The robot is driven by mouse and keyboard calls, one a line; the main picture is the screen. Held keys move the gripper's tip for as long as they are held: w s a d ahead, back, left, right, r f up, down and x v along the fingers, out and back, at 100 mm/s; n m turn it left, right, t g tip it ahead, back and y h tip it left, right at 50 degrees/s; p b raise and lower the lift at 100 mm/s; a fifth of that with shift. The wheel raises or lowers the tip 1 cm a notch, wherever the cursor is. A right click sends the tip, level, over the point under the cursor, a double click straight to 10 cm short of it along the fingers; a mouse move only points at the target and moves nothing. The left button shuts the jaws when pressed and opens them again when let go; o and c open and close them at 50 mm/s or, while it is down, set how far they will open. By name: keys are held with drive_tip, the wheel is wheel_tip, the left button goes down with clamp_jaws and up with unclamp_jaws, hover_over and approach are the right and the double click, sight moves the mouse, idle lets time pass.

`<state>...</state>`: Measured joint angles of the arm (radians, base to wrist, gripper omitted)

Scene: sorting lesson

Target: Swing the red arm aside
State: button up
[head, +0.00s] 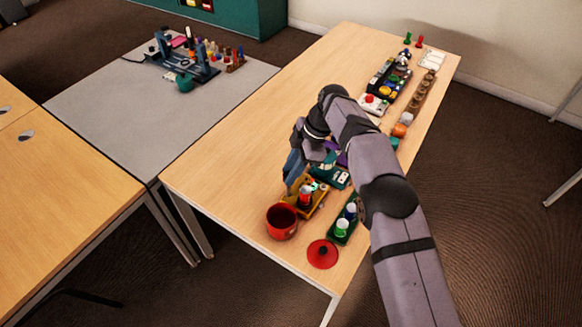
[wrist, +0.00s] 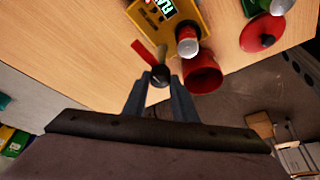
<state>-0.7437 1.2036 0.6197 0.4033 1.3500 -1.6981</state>
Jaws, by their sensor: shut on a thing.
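The yellow box (wrist: 199,14) with a printed label lies at the top of the wrist view. The red arm (wrist: 142,49) is a short, flat bar beside the box's near edge, slanting toward a dark round knob (wrist: 160,74). A tan rod (wrist: 162,52) runs from the box side to this knob. My gripper (wrist: 161,82) is shut on the knob, its fingertips on either side. How the red arm joins the knob is not clear. In the head view my gripper (head: 291,185) points down at the left edge of the yellow box.
A red pot (head: 281,224) stands close in front of the box. A red lid (head: 322,256) and a green tray (head: 346,229) with bottles are nearby. Several other trays line the table's right side. The table's left part (head: 215,165) is clear.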

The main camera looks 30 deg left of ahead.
idle(0.4)
drive_tip(key=o, duration=1)
drive_tip(key=shift+o, duration=0.2)
drive_tip(key=v, duration=0.7)
drive_tip(key=shift+r+p, duration=0.2)
drive_tip(key=shift+p, duration=0.15)
drive_tip(key=shift+w, duration=0.1)
